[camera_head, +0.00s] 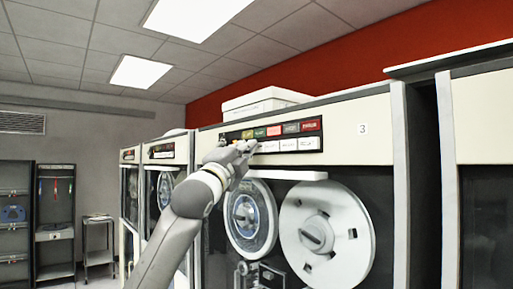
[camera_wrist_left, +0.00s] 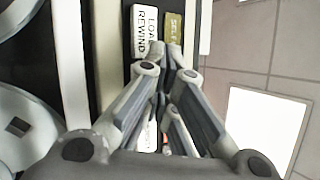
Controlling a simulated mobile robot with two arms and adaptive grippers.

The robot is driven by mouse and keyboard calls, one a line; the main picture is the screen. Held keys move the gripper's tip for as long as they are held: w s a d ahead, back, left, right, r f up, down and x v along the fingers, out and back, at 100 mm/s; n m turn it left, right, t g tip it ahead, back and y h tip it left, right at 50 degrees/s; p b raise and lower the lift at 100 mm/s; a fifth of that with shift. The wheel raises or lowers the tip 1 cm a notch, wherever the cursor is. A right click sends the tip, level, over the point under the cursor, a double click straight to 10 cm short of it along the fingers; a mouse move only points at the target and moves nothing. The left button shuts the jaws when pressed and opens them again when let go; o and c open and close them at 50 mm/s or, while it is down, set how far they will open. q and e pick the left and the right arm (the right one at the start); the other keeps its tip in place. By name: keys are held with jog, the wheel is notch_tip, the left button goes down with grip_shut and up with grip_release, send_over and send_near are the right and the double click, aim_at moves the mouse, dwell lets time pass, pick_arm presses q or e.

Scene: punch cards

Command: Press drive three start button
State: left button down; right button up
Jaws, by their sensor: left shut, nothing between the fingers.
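Tape drive three (camera_head: 362,128), marked "3", has a dark control panel (camera_head: 323,136) with an upper row of coloured indicators and a lower row of white buttons. No button reads as start in either view; lettering in the head view is too small. My left gripper (camera_head: 246,146) is shut and empty at the panel's left part, covering some lower buttons. In the left wrist view, its fingertips (camera_wrist_left: 168,47) meet over the panel, beside the white "LOAD REWIND" button (camera_wrist_left: 145,30) and an olive indicator (camera_wrist_left: 173,27). Contact cannot be told. My right gripper is out of view.
A white shelf-like ledge (camera_head: 291,175) juts out below the panel, above two tape reels (camera_head: 327,232) behind glass. A white box (camera_head: 265,101) sits on top of the drive. Other drives stand to the left (camera_head: 165,151) and right (camera_head: 485,115).

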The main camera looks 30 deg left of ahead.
pick_arm(q)
jog(key=shift+w+d, duration=0.1)
dwell(0.4)
jog(key=shift+s+a+f, duration=0.1)
jog(key=shift+s+a, duration=0.25)
jog(key=shift+s, duration=0.5)
jog(key=shift+s, duration=0.1)
jog(key=s, duration=0.1)
jog(key=s+a, duration=0.1)
jog(key=s, duration=0.1)
jog(key=s+a+b, duration=0.1)
jog(key=shift+s, duration=0.2)
